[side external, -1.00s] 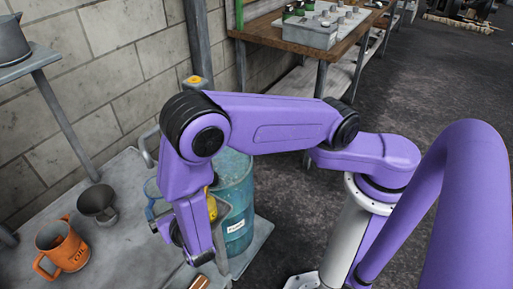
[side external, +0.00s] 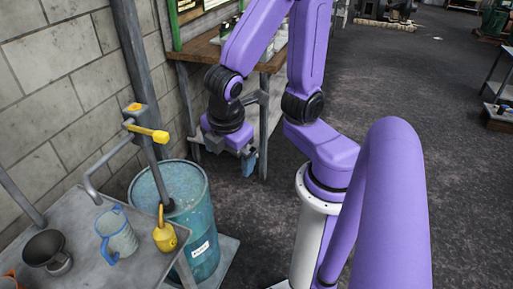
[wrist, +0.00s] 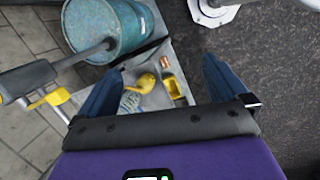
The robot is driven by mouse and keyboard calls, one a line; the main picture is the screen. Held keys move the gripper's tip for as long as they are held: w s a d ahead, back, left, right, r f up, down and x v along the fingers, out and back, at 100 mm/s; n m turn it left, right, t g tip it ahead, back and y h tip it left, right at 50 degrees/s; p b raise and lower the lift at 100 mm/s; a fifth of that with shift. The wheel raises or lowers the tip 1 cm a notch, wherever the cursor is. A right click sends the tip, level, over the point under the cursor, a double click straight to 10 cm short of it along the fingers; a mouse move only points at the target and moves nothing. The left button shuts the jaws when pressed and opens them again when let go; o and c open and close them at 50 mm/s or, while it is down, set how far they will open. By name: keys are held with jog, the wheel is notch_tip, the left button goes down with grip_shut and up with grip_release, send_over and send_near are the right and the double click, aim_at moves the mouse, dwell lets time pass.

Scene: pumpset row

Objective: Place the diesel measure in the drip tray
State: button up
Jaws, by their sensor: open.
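A light blue jug (side external: 117,235), which appears to be the diesel measure, stands on the grey bench (side external: 98,272) beside a yellow oil can (side external: 165,233). In the wrist view the jug (wrist: 129,103) is partly hidden by my left finger. My gripper (side external: 230,158) is open and empty, raised right of the drum and well apart from the jug. In the wrist view my gripper's blue fingers (wrist: 162,66) are spread wide over the bench. I cannot tell for certain which thing is the drip tray; a small yellow, open-topped item (wrist: 176,89) lies between the fingers.
A teal drum (side external: 193,215) with a pump post and yellow-ended crank (side external: 148,133) stands behind the bench on a grey base (side external: 227,255). A dark funnel (side external: 44,247) stands left of the jug. An orange jug (side external: 8,283) is cut off at the left.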

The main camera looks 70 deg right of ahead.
jog(key=s+d+r+m+g+y, duration=0.1)
jog(key=s+r+m+y, duration=0.1)
jog(key=s, duration=0.4)
jog(key=shift+y, duration=0.5)
